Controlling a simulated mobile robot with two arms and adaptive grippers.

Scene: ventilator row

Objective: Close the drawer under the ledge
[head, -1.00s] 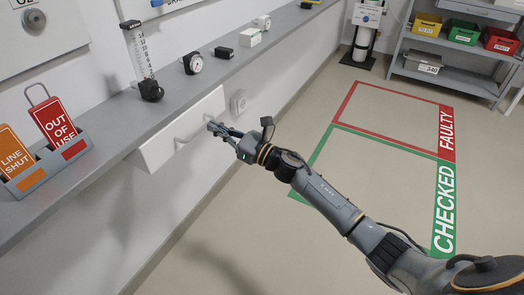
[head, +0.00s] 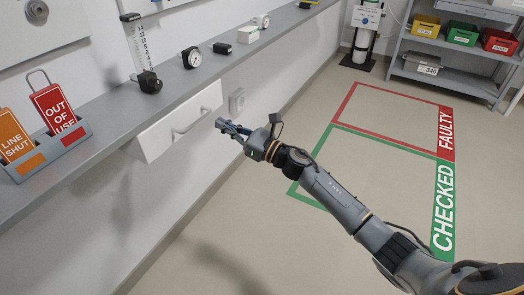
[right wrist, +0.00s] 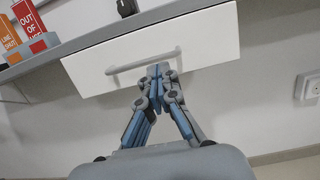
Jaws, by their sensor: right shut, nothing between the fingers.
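The white drawer (head: 180,122) is under the grey ledge (head: 100,127), with a pale bar handle (head: 193,122) across its front. Its front stands slightly out from the ledge edge in the head view; how far it is open is hard to tell. The drawer front (right wrist: 205,48) and handle (right wrist: 143,63) also show in the right wrist view. My right gripper (head: 221,123) is shut and empty, just in front of the drawer at the handle's right end. In the right wrist view its fingertips (right wrist: 158,72) overlap the handle's right part; contact is unclear. My left gripper is out of view.
On the ledge stand a sign holder (head: 50,152) with red and orange signs, a black-based flow tube (head: 148,82), a gauge (head: 191,57) and small boxes. A wall socket (head: 237,101) is right of the drawer. The marked floor (head: 390,125) is clear.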

